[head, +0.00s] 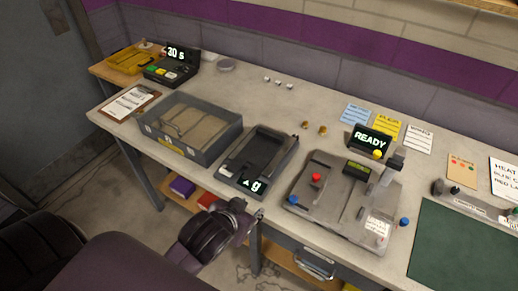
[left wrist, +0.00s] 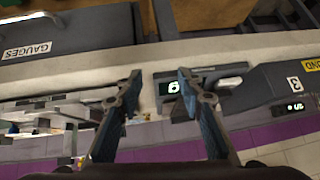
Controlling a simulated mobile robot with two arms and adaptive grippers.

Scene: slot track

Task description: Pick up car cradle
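I cannot pick out the car cradle for certain. A dark scale (head: 246,186) with a lit "g" display stands near the bench's front edge, and a dark shape (head: 265,146) lies in its recessed top. In the left wrist view the scale's display (left wrist: 175,87) shows just beyond the fingertips, with a small light grey piece (left wrist: 229,83) beside it. My left gripper (head: 252,214) is in front of the bench edge, just below the scale. In the left wrist view its two fingers (left wrist: 160,80) are spread apart with nothing between them. My right gripper is not in view.
A grey walled bin (head: 209,148) stands left of the scale. A grey fixture (head: 325,221) with a red knob stands to its right. A timer (head: 171,68), a clipboard (head: 130,103) and a green mat (head: 462,250) lie farther out. The bench behind the scale is mostly clear.

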